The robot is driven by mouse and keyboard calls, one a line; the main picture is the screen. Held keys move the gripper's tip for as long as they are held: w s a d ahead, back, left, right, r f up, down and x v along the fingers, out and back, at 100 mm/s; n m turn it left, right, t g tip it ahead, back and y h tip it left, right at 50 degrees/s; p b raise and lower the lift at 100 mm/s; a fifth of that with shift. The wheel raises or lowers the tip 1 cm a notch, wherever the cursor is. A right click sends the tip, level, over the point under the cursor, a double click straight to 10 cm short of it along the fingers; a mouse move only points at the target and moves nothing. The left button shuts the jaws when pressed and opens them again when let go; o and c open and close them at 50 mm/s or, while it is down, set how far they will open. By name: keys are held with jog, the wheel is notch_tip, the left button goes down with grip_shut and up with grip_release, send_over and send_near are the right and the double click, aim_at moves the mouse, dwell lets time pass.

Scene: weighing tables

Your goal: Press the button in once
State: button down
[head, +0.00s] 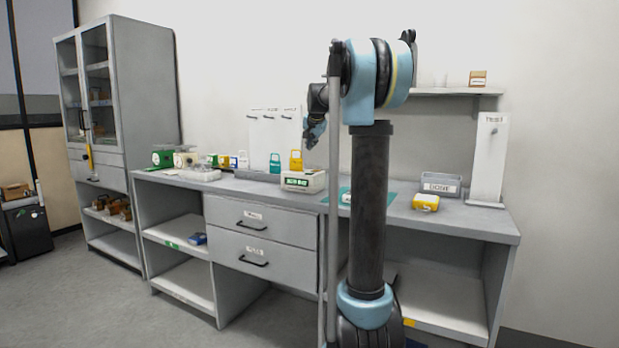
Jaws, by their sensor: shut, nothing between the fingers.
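I cannot clearly pick out a button at this size. A white device with a green display (297,182) stands on the grey table (240,187), left of my arm; any button on it is too small to tell. A small white item (346,198) on a teal mat (402,198) is partly hidden by my arm. A yellow box with a white patch (426,203) stands to the right of the mat. My gripper (315,132) is in the air above the white device, shut and empty, apart from everything on the table.
Teal and yellow tagged blocks (275,162) stand behind the device. Green scales (162,158) are at the table's left end. A grey labelled bin (441,185) and an upright white test panel (488,160) stand at the right. A wall shelf (450,92) is behind my arm.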

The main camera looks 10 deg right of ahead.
jog(key=shift+w+r, duration=0.1)
jog(key=shift+w, duration=0.15)
jog(key=shift+f, duration=4.4)
jog(key=shift+f, duration=0.75)
jog(key=shift+r, duration=0.8)
jog(key=shift+r, duration=0.15)
jog(key=shift+r, duration=2.35)
